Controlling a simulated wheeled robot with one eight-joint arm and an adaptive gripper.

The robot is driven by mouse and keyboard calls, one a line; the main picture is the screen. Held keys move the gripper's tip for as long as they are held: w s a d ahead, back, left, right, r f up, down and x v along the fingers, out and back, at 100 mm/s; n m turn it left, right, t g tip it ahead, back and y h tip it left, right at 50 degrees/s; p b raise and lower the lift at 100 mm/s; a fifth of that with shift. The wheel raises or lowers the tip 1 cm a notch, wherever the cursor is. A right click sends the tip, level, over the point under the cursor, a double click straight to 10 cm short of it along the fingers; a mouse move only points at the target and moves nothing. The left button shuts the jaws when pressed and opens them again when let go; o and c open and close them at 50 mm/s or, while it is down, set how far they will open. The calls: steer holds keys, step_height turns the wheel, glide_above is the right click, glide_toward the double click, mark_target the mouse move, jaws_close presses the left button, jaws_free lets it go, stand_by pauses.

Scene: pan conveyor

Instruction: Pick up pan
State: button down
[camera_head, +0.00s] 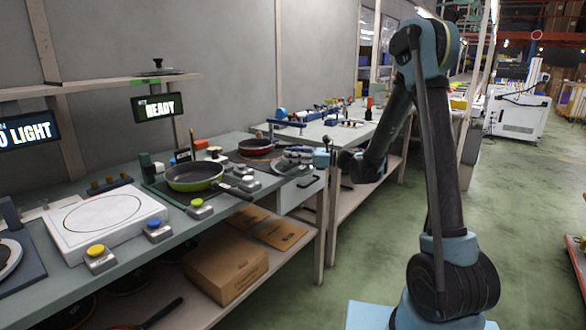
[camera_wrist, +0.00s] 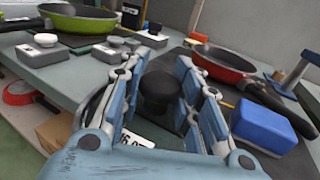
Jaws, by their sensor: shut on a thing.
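A green pan with a dark inside (camera_head: 195,177) sits on a dark pad on the bench, its handle pointing right; it also shows at the upper left of the wrist view (camera_wrist: 85,20). A red pan (camera_head: 257,148) stands farther back and shows at the right of the wrist view (camera_wrist: 222,62). My gripper (camera_head: 303,155) is over the bench's right end, to the right of both pans. In the wrist view its fingers (camera_wrist: 162,78) are shut around a black knob (camera_wrist: 160,92). What the knob belongs to is mostly hidden.
A white plate unit (camera_head: 105,218) stands at left. A blue box (camera_wrist: 262,126) lies close right of my gripper. A lid (camera_head: 158,70) rests on the wall shelf. A cardboard box (camera_head: 225,269) is underneath.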

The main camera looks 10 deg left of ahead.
stand_by(0.3)
step_height(320, 180, up, 10)
stand_by(0.7)
steer(key=shift+f, duration=0.1)
steer(key=shift+f, duration=4.75)
steer(key=c, duration=1.2)
jaws_free()
steer(key=shift+f, duration=0.1)
